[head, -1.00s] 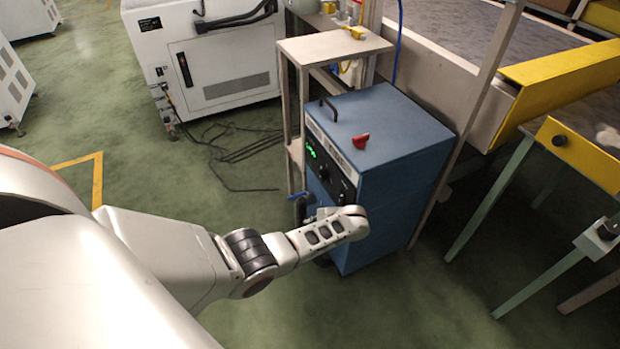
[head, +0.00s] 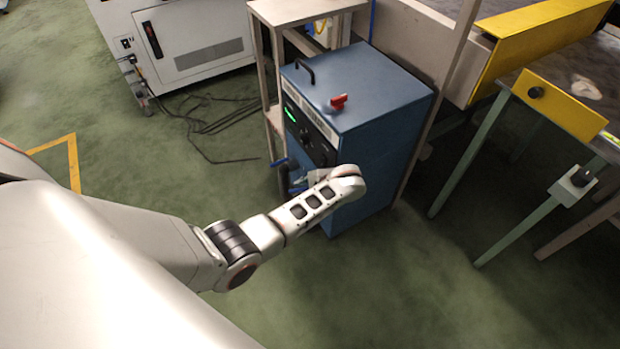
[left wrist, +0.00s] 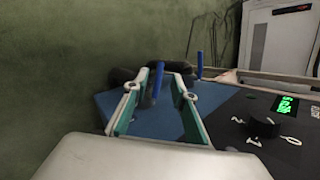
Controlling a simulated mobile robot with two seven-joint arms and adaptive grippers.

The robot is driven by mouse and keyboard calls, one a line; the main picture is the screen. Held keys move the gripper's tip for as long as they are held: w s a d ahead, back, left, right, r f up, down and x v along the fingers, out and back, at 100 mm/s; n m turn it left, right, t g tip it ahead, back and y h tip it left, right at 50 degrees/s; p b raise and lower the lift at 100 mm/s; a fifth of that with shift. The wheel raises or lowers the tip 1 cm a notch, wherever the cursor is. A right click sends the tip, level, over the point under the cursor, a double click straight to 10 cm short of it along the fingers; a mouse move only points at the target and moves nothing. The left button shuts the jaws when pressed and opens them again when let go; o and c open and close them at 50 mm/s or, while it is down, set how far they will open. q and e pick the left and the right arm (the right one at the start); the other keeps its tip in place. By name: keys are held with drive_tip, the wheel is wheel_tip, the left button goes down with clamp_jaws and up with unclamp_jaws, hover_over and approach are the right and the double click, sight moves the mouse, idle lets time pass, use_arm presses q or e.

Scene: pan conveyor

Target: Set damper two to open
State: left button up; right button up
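A blue cabinet (head: 375,110) stands on the floor in the head view, with a dark control panel (head: 310,135) on its front. Two blue levers stand by dark rounded parts low on the front; in the left wrist view one lever (left wrist: 157,80) is nearer and one (left wrist: 199,65) farther. I cannot tell which is damper two. My left gripper (left wrist: 158,100) is open, its green-lined fingers apart, with the nearer lever between them in the picture; contact cannot be told. In the head view my wrist hides much of the left gripper (head: 318,178). My right gripper is not in view.
A black knob (left wrist: 263,125) and green display (left wrist: 288,105) sit close by the gripper. A red switch (head: 339,102) and black handle are on the cabinet top. A white machine (head: 195,45), loose cables (head: 205,125) and a yellow-edged conveyor (head: 535,50) stand around. Green floor in front is clear.

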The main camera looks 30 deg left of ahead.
use_arm(q)
drive_tip(key=w+v, duration=0.1)
drive_tip(key=v, duration=0.5)
drive_tip(key=shift+s+r, duration=0.2)
drive_tip(key=shift+s, duration=0.3)
drive_tip(key=shift+d, duration=0.1)
